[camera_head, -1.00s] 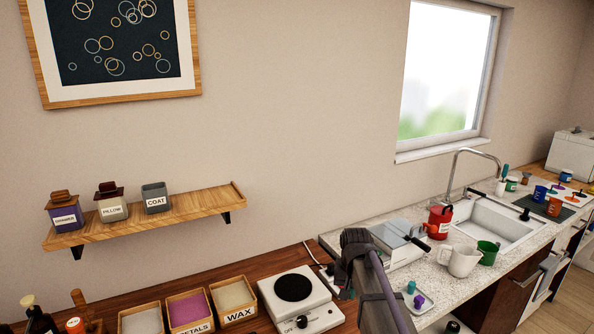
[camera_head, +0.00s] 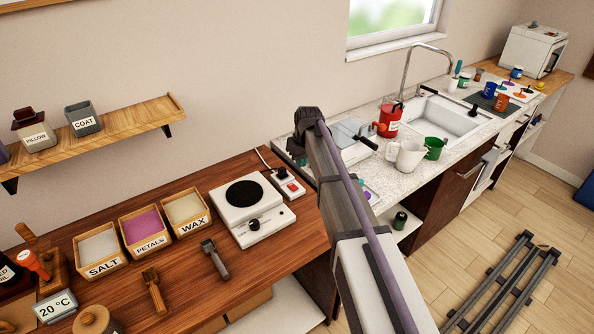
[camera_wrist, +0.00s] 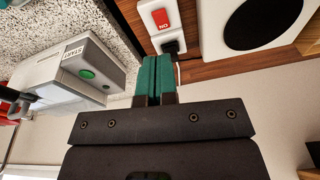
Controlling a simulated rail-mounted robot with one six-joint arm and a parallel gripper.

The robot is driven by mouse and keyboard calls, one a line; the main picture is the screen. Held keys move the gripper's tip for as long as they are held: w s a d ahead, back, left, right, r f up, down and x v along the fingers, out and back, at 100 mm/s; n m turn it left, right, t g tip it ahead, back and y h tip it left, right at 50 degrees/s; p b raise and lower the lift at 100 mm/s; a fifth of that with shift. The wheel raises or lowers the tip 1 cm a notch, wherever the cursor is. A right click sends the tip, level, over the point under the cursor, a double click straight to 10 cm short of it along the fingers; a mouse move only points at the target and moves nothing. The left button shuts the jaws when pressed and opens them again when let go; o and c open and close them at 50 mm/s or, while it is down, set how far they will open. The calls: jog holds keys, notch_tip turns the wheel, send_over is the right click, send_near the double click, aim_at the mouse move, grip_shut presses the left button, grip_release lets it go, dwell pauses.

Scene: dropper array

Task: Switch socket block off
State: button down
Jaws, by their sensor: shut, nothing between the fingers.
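The socket block (camera_head: 289,184) is white with a red switch and lies at the back right of the wooden counter, beside the hot plate. It also shows in the wrist view (camera_wrist: 176,34), where its red switch (camera_wrist: 160,18) reads ON, and a black plug sits in it. My gripper (camera_wrist: 153,73) has teal fingers pressed together, with nothing between them. In the wrist view the fingertips appear just below the block, apart from the switch; their exact gap cannot be told. In the head view my gripper (camera_head: 296,149) is mostly hidden by my own arm.
The white hot plate (camera_head: 247,215) stands left of the block. A grey-white device with a green START button (camera_wrist: 87,74) stands on the speckled counter nearby. Open boxes of salt, petals and wax (camera_head: 186,213) sit further left. A red container (camera_head: 390,120) stands behind my arm.

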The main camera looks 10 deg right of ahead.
jog(key=w+n, duration=0.1)
jog(key=w, duration=0.2)
jog(key=b, duration=1.1)
send_over(295, 189)
jog(key=shift+t, duration=0.3)
jog(key=x, duration=0.3)
jog(key=s+x, duration=0.1)
jog(key=x, duration=0.3)
jog(key=s+d+x, duration=0.1)
jog(key=x, duration=0.2)
jog(key=shift+w+a+f, duration=0.1)
jog(key=shift+f, duration=0.4)
jog(key=f+b, duration=0.3)
jog(key=shift+s, duration=0.35)
jog(key=shift+r, duration=0.1)
